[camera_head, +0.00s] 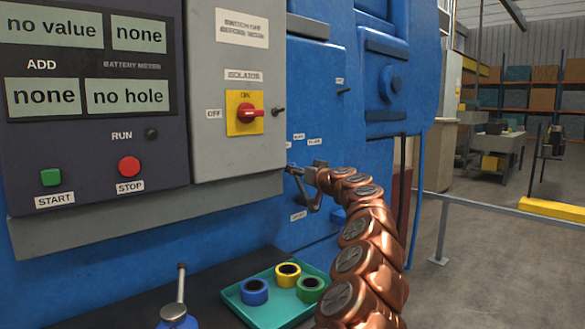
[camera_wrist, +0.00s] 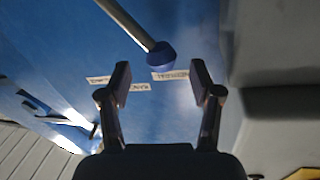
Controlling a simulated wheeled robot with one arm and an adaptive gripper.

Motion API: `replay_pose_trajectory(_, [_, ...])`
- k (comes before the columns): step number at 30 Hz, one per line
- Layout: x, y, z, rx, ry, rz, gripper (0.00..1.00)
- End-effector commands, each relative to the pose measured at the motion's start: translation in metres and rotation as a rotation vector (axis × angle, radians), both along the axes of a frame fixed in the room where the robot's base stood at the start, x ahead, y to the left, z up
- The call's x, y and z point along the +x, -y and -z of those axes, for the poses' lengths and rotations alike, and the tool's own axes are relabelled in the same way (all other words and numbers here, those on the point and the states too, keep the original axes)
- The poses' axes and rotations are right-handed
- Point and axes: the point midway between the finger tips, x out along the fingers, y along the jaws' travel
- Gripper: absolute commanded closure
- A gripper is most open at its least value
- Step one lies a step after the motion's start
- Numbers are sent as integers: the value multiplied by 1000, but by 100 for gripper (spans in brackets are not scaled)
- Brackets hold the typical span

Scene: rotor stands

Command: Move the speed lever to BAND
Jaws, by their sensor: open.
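The speed lever shows in the wrist view as a grey metal rod ending in a dark blue knob (camera_wrist: 161,56). Small white labels (camera_wrist: 171,75) sit on the blue panel behind the knob, and their upside-down words are too small to read surely. My gripper (camera_wrist: 160,80) is open, and the knob lies just ahead of the gap between its fingertips, not gripped. In the head view my gripper (camera_head: 301,186) is at the blue machine's side, below two small labels (camera_head: 306,139). I cannot make out the lever there.
A grey isolator box with a red switch (camera_head: 250,113) and a dark display panel (camera_head: 88,75) are on the left. A green tray (camera_head: 240,304) with blue, yellow and green rings lies below. A blue-based metal rod (camera_head: 181,287) stands left of it. Open floor is right.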

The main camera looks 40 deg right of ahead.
Motion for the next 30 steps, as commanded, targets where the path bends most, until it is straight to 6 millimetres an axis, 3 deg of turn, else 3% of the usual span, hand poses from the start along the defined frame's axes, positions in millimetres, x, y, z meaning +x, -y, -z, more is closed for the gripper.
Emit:
replay_pose_trajectory(18, [33,9,0,-2,-3,4,36])
replay_pose_trajectory(30, [42,10,0,-3,-1,1,36])
